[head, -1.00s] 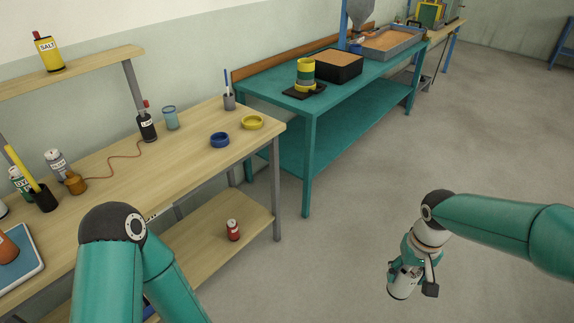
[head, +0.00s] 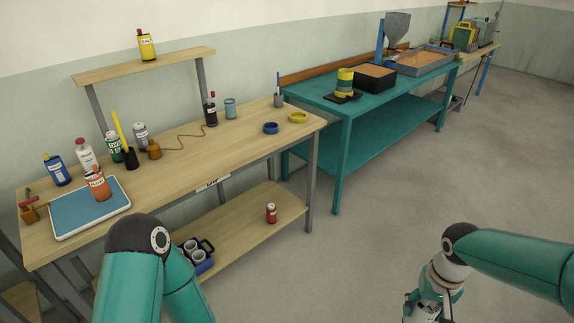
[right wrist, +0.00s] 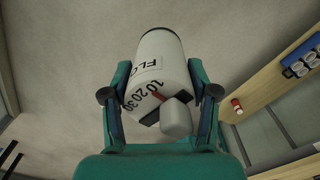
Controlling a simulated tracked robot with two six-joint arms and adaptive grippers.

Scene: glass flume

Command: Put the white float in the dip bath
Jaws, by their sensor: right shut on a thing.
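My right gripper (head: 428,305) is low at the bottom right of the head view, over the floor and away from the benches. In the right wrist view its fingers (right wrist: 159,75) are shut on the white float (right wrist: 160,55). The float is a white cylinder with a black rim at its far end, black letters starting "FLO" and the numbers 10, 20, 30. A small pale rounded block shows at its near end. My left arm bends at the lower left of the head view; its gripper is out of view. I cannot identify the dip bath for certain.
A wooden bench (head: 240,148) holds a blue-topped tray (head: 62,222), several bottles, a blue ring (head: 270,128) and a yellow ring (head: 298,118). Its lower shelf holds a red jar (head: 271,213). A teal bench (head: 330,105) carries a black box (head: 368,82). The floor at right is clear.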

